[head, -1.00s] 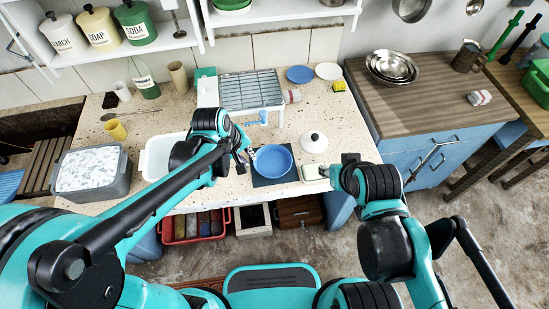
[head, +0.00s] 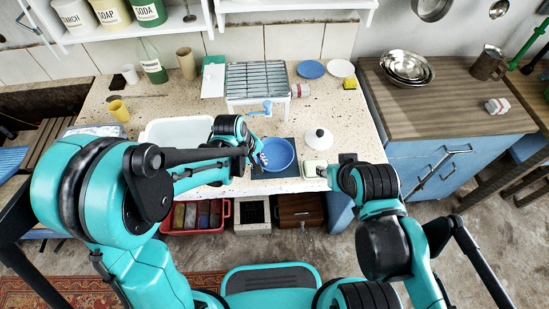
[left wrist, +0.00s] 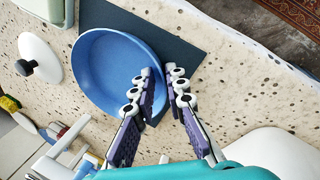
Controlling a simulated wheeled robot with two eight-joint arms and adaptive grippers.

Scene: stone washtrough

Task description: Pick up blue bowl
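The blue bowl (head: 277,154) sits upright on a dark mat (head: 289,172) near the counter's front edge. My left gripper (head: 260,159) is at the bowl's left side. In the left wrist view, my left gripper (left wrist: 163,84) is open. One finger is over the inside of the blue bowl (left wrist: 112,68) and the other is outside its rim, above the dark mat (left wrist: 183,48). Whether either finger touches the bowl is unclear. My right gripper (head: 330,170) is at the counter's front edge, by a pale green-and-white dish (head: 314,168); its fingers are not clear.
A white lid with a dark knob (head: 318,139) stands right of the bowl. A blue tap (head: 262,108) and a rack (head: 257,80) are behind it. A white basin (head: 178,133) is to the left. Open speckled counter lies between bowl and rack.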

